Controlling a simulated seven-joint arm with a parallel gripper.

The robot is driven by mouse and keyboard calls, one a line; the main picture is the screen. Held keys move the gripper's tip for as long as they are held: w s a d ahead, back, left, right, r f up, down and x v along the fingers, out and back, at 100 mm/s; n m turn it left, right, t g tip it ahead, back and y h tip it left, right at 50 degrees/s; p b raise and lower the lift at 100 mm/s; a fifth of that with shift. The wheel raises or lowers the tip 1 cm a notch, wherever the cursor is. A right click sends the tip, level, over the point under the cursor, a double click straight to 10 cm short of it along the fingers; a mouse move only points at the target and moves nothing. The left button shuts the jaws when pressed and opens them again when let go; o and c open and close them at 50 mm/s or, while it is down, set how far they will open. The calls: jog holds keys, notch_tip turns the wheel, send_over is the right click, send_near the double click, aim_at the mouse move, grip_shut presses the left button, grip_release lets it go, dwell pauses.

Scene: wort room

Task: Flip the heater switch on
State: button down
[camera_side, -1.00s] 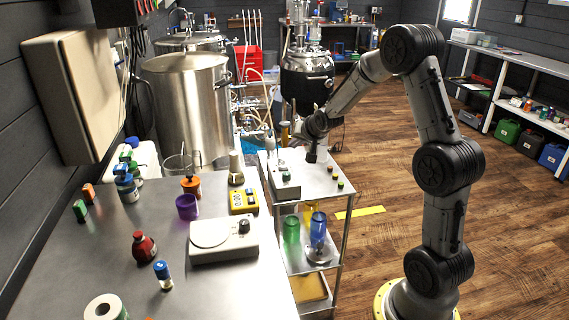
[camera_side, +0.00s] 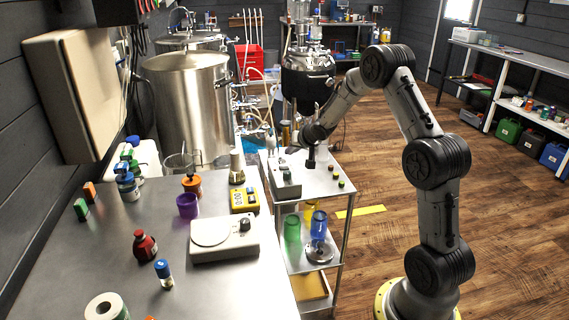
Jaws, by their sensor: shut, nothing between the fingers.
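A small grey box (camera_side: 285,182) with a dark part on top sits on the left side of the metal cart's top; it looks like the heater switch box, but its switch position is too small to tell. My gripper (camera_side: 311,163) points down over the cart top, just right of the box and apart from it in the picture. Its fingers are shut and empty. I cannot tell how far its tips are above the cart top.
The bench at left holds a white device with a knob (camera_side: 224,240), a yellow control box (camera_side: 244,200) and several bottles. Steel kettles (camera_side: 190,105) stand behind.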

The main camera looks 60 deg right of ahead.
aim_at(284, 168)
jog(key=f, duration=0.1)
jog(key=w+f, duration=0.2)
jog(key=f, duration=0.1)
jog(key=shift+w+d+f, duration=0.1)
jog(key=shift+d, duration=0.05)
jog(key=shift+w+f, duration=0.2)
jog(key=shift+f, duration=0.45)
